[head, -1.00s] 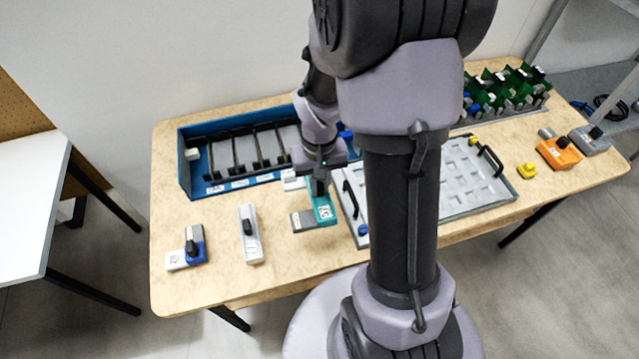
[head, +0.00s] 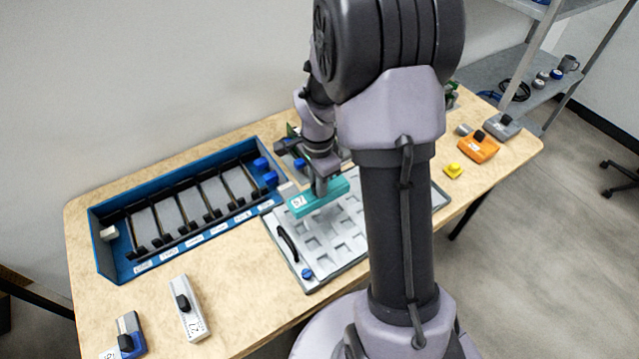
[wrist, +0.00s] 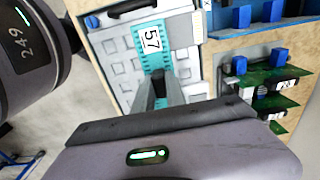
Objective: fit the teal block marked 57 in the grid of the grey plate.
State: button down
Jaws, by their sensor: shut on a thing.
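The teal block (head: 312,203) has a white label reading 57. My gripper (head: 322,186) is shut on it and holds it over the left part of the grey plate (head: 290,270). In the wrist view the teal block (wrist: 148,38) extends beyond my gripper (wrist: 160,84), with the plate (wrist: 98,48) behind it. The plate has a grid of square recesses, a dark handle and a blue knob at its near left. My arm hides the plate's middle. I cannot tell the exact gap between block and plate.
A blue rack (head: 110,262) with dark dividers stands left of the plate. A grey block (head: 187,310) and a blue block (head: 128,335) lie at the front left. An orange block (head: 478,148) and a yellow piece (head: 453,171) lie right. Green boards (wrist: 262,80) show in the wrist view.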

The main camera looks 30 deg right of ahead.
jog(key=shift+f+b, duration=3.25)
jog(key=shift+f, duration=1.15)
jog(key=shift+f, duration=0.3)
jog(key=c, duration=1.3)
grip_release()
jog(key=c, duration=0.3)
jog(key=shift+c, duration=0.2)
jog(key=shift+r+p, duration=1.05)
jog(key=shift+r, duration=0.95)
notch_tip(320, 180, up, 7)
jog(key=p, duration=0.5)
